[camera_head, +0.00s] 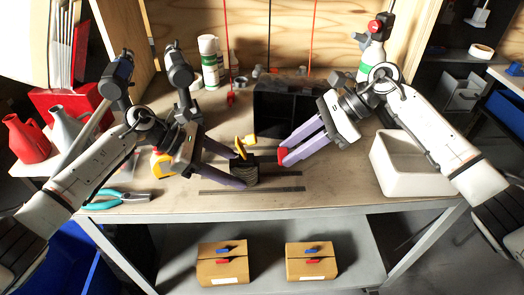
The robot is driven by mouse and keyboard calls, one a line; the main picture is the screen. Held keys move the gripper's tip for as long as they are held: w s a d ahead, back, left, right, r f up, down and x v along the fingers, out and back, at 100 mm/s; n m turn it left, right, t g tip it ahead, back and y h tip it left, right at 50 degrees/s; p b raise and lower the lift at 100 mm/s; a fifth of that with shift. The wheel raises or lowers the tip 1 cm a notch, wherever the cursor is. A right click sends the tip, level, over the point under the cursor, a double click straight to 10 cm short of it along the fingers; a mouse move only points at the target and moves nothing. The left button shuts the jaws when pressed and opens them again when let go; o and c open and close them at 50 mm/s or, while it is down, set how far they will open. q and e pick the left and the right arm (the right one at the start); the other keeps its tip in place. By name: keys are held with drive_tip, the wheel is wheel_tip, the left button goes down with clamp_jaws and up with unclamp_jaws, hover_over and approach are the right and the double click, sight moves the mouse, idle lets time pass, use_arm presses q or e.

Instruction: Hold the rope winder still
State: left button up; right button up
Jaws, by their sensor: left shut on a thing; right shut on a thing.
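The rope winder (252,171) has a dark, ridged coil and stands on the workbench near its front edge. A yellow part (242,146) shows at its top. My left gripper (243,169) reaches in from the left with its purple fingers at the winder and is shut on it. The exact contact is partly hidden. My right gripper (284,152) reaches in from the right, with its purple fingertips just right of the winder. It is shut on a small red piece (282,157). I cannot tell whether this red piece is joined to the winder.
A black open case (285,100) stands behind the winder. A white bin (405,170) is at right. Dark flat strips (250,190) lie in front.

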use_arm(q)
drive_tip(key=shift+s+a+f, duration=0.15)
drive_tip(key=shift+f, duration=0.3)
use_arm(e)
drive_tip(key=shift+d, duration=2.4)
drive_tip(key=o, duration=1.2)
drive_tip(key=shift+o, duration=0.2)
use_arm(q)
drive_tip(key=o, duration=1.7)
drive_tip(key=shift+r, duration=0.15)
use_arm(e)
drive_tip(key=v, duration=1.2)
use_arm(q)
drive_tip(key=shift+r, duration=0.2)
